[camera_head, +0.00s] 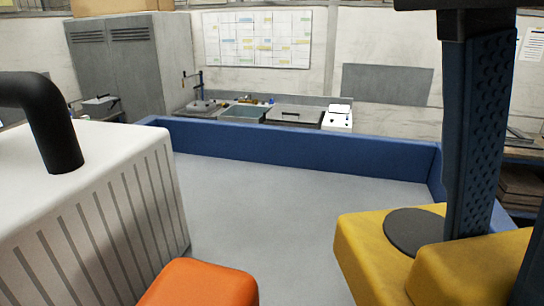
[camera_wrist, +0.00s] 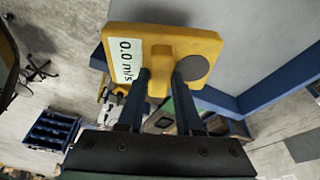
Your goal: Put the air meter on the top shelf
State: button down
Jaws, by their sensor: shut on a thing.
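The air meter is a yellow block with a dark grey disc. In the head view the air meter (camera_head: 372,262) is at the lower right, in front of the right part of a grey surface with a raised blue rim, which looks like the top shelf (camera_head: 270,215). I cannot tell whether they touch. In the wrist view the air meter (camera_wrist: 205,45) shows a display reading 0.0 m/s. My gripper (camera_wrist: 160,82) is shut on its raised middle part; its dark blue ridged fingers also show in the head view. The shelf (camera_wrist: 240,45) is at the wrist view's upper right.
A white ribbed box (camera_head: 95,205) with a black pipe (camera_head: 45,115) stands at the left on the shelf side. An orange object (camera_head: 205,285) is at the bottom. The shelf's middle is clear. Behind are a workbench (camera_head: 385,120) and grey cabinets (camera_head: 125,60).

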jog(key=f, duration=0.3)
jog(key=s+f, duration=0.1)
jog(key=shift+s+a+f, duration=0.1)
jog(key=shift+a+f, duration=0.15)
jog(key=f, duration=0.4)
jog(key=shift+w+d, duration=0.1)
jog(key=shift+w, duration=0.2)
jog(key=shift+s+f, duration=0.15)
jog(key=shift+f, duration=0.1)
jog(key=shift+f, duration=0.2)
jog(key=c, duration=0.6)
grip_release()
jog(key=shift+r, duration=0.1)
